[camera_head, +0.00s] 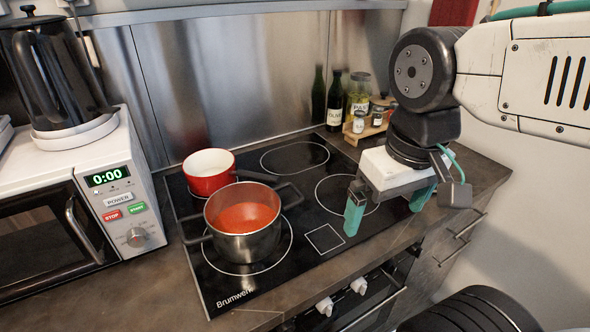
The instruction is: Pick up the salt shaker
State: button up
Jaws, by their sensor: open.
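Two small glass shakers stand in a wooden rack at the back right of the counter. The left shaker (358,121) has a pale label and a dark cap. The other shaker (377,116) is a little to its right. I cannot read which one holds salt. My gripper (386,214) is open and empty, its teal fingers spread apart and pointing down. It is in front of the rack, over the right part of the cooktop, apart from both shakers.
A steel pot of red sauce (244,222) and a red pan (209,172) sit on the cooktop (325,239). A microwave (130,195) is at left.

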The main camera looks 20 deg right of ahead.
aim_at(359, 120)
jog(key=k, duration=1.25)
jog(key=z, duration=0.8)
jog(key=i, duration=1.5)
jog(key=u, duration=0.45)
